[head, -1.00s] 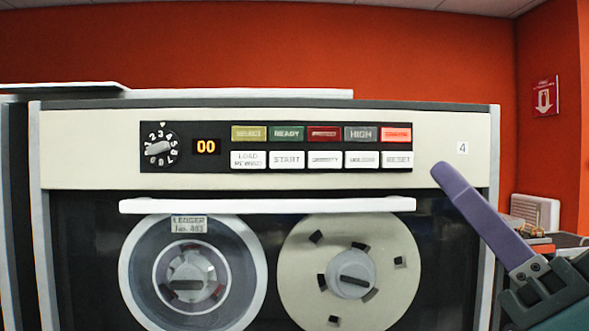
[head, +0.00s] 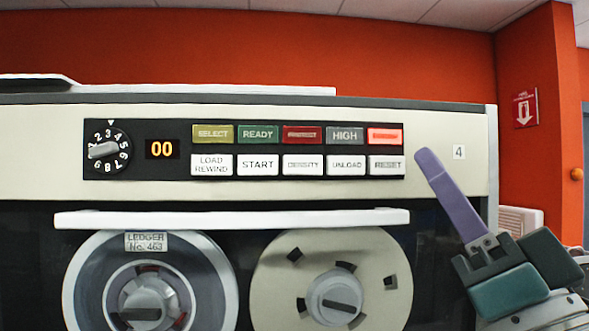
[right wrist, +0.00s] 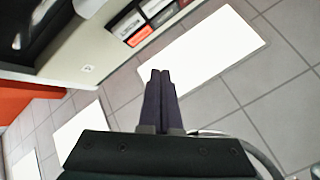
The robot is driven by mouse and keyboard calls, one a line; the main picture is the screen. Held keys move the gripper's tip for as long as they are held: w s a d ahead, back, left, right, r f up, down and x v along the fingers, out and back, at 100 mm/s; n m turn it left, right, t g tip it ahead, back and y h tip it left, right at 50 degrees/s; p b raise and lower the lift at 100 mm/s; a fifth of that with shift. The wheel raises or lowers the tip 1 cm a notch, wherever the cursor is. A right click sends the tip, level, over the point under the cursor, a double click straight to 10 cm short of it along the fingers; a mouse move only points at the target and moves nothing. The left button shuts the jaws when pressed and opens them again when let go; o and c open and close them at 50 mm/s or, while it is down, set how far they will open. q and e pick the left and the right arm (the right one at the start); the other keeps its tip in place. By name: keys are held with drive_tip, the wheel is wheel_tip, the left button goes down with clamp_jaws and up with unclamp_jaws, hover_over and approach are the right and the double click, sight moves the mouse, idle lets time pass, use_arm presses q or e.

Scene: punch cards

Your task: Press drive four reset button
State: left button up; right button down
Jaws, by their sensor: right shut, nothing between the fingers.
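The tape drive (head: 440,185) marked "4" fills the head view. Its white RESET button (head: 387,165) is at the right end of the lower button row, under a lit red indicator (head: 385,136). My right gripper (head: 422,154) is shut and empty, its purple fingers pointing up and left. In the head view its tips appear just right of the RESET button, over the cream panel. In the right wrist view the shut fingers (right wrist: 160,75) point toward the panel's button block (right wrist: 145,18), with visible space between. My left gripper is not in view.
A dial (head: 103,150) and a display reading 00 (head: 162,149) sit left of the buttons. UNLOAD (head: 346,165) adjoins RESET. A white ledge (head: 230,218) juts out below, above two tape reels. Tiled floor (right wrist: 225,95) shows in the wrist view.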

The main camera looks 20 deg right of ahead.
sight(386, 156)
drive_tip(key=shift+w+d+b, duration=0.25)
drive_tip(key=shift+w+b, duration=0.1)
drive_tip(key=shift+w, duration=0.7)
drive_tip(key=shift+w+d+b, duration=0.25)
drive_tip(key=shift+w+b, duration=0.1)
drive_tip(key=shift+w, duration=0.65)
drive_tip(key=shift+w+d+b, duration=0.25)
drive_tip(key=shift+w+b, duration=0.1)
drive_tip(key=shift+w, duration=0.7)
drive_tip(key=shift+w+d, duration=0.1)
drive_tip(key=shift+w, duration=0.3)
drive_tip(key=shift+w+d+b, duration=0.1)
drive_tip(key=shift+w+b, duration=0.4)
drive_tip(key=shift+b, duration=0.05)
idle(0.5)
drive_tip(key=shift+s+a+p, duration=0.25)
drive_tip(key=shift+s+p, duration=0.25)
drive_tip(key=shift+s, duration=0.45)
